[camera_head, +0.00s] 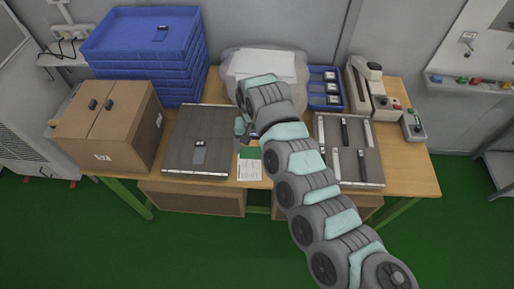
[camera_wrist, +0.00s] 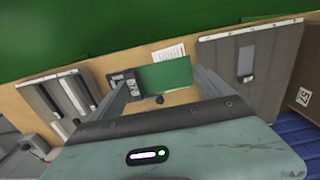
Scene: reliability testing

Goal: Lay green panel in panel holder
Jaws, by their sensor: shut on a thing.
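The green panel (camera_wrist: 165,77) is a flat green rectangle held between the two fingers of my gripper (camera_wrist: 165,88) in the wrist view. In the head view, part of the green panel (camera_head: 250,153) shows just above a white paper sheet, below my gripper (camera_head: 241,128). A small grey block with dark fittings (camera_wrist: 122,84), perhaps the panel holder, is at the panel's left end in the wrist view, partly behind a finger. My arm hides that spot in the head view. I cannot tell whether the panel touches it.
A grey board with a phone-like device (camera_head: 200,120) lies left of my gripper. A board with several strips (camera_head: 365,140) lies right. Blue stacked crates (camera_head: 145,45), a cardboard box (camera_head: 108,125), a blue tray (camera_head: 325,75) and a bench instrument (camera_head: 370,85) stand around. The paper sheet (camera_head: 250,170) lies at the front.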

